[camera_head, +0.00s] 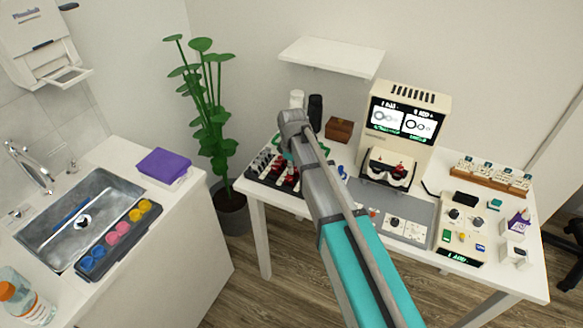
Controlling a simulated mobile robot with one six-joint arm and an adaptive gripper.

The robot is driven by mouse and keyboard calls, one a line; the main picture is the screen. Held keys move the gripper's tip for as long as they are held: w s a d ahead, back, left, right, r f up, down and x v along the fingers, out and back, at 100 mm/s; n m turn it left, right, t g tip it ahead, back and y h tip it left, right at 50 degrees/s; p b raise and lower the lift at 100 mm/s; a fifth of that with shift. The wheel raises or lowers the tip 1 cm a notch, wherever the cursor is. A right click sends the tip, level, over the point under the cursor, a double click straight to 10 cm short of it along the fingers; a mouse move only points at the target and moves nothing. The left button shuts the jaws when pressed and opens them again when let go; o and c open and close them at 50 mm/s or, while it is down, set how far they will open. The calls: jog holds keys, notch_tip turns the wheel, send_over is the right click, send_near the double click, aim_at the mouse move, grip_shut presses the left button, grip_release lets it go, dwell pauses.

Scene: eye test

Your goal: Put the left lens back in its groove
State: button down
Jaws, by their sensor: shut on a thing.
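My arm reaches up from the bottom, and its wrist stands over the lens rack at the table's left end. My gripper (290,160) points down there and is mostly hidden by my arm. It is shut on a lens, which is too small and covered to make out clearly. The black lens rack (257,182) has pale grooves and several red and dark lens parts. I cannot tell which groove is empty.
The white table (508,281) also bears a grey panel (404,227), a control box (461,229), a wooden rack (492,178) and a brown box (339,129). A shelf (331,56) hangs above. A plant (208,110) and a sink counter (193,187) are at left.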

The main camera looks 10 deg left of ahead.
jog(key=shift+f+b, duration=1.05)
jog(key=shift+f, duration=0.15)
jog(key=c, duration=0.7)
grip_release()
jog(key=shift+r, duration=0.25)
notch_tip(320, 180, up, 8)
jog(key=p, duration=0.8)
jog(key=shift+r+p, duration=0.15)
jog(key=shift+p, duration=0.2)
jog(key=s+d+r+p, duration=0.5)
jog(key=s+d, duration=0.1)
jog(key=d, duration=0.3)
jog(key=s+d+r+p, duration=0.6)
jog(key=d, duration=0.4)
jog(key=shift+d, duration=0.2)
